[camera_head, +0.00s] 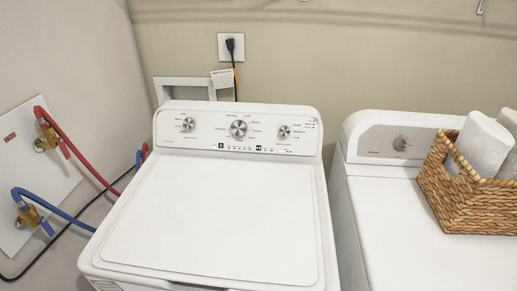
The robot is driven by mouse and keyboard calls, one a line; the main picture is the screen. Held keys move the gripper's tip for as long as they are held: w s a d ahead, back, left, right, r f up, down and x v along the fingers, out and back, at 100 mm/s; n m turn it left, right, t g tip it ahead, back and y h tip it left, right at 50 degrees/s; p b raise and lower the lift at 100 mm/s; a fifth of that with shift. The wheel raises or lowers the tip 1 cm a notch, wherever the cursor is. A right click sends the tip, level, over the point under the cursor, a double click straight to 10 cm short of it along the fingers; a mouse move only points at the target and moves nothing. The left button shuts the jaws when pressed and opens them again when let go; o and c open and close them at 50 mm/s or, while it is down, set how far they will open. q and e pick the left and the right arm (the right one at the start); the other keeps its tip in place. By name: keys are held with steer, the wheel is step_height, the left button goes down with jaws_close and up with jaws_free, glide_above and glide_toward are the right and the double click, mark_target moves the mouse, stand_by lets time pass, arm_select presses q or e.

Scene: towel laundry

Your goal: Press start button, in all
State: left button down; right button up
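A white top-loading washer (215,225) stands in the middle of the head view with its lid closed. Its control panel (215,131) at the back has a large middle knob (238,129), a left knob (188,124) and a right knob (284,131). A row of small marks or buttons (250,148) runs below the knobs. They are too small to tell which one is the start button. Neither of my grippers shows in this view.
A second white machine (420,250) stands at the right, with a wicker basket (470,195) of white rolls (484,143) on top. Red (80,155) and blue (50,208) hoses run from the left wall. A power outlet (231,46) is on the back wall. The washer lid is clear.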

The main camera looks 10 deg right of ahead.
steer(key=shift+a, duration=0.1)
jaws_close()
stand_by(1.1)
